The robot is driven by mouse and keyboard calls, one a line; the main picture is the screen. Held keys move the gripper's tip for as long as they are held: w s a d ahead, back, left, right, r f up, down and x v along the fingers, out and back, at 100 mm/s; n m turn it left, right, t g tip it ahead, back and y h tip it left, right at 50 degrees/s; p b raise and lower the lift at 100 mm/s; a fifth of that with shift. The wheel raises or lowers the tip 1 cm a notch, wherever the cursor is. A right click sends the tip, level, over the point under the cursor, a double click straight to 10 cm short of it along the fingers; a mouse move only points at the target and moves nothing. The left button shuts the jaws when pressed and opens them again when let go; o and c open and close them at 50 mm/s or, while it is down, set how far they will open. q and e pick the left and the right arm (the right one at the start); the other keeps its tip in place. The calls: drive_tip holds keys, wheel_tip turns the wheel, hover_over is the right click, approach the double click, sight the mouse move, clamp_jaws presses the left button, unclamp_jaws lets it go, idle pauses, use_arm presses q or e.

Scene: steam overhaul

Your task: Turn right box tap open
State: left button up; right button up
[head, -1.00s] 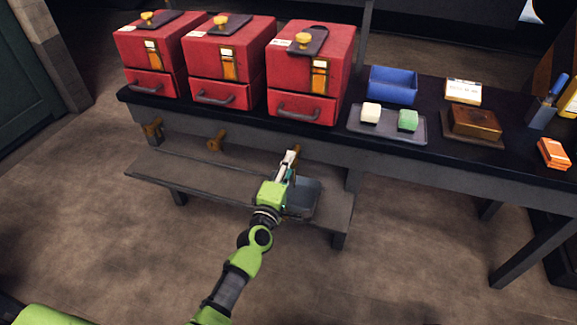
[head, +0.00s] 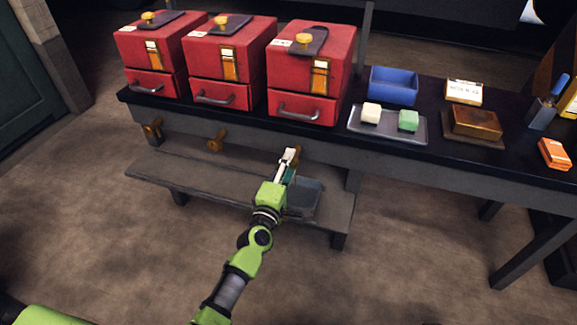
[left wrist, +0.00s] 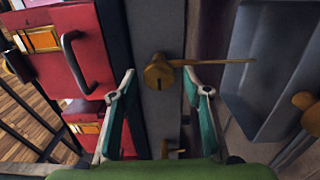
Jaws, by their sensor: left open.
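The right red box (head: 312,75) stands on the bench, with a brass tap below it at the bench's front. In the left wrist view this tap (left wrist: 158,72) shows a round brass body and a thin bar reaching to the right. In the head view my gripper mostly hides it. My left gripper (head: 289,157) is at the tap. In the left wrist view its open fingers (left wrist: 165,86) stand on either side of the tap body. I cannot tell whether they touch it. My right gripper is not in view.
The middle tap (head: 216,142) and left tap (head: 152,129) project from the bench front. A grey tray (head: 305,198) sits on the low shelf (head: 180,178) beneath my gripper. A blue bin (head: 392,87) and a soap tray (head: 366,132) are on the bench.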

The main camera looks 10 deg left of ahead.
use_arm(q)
drive_tip(key=s, duration=1.2)
drive_tip(key=shift+a, duration=0.45)
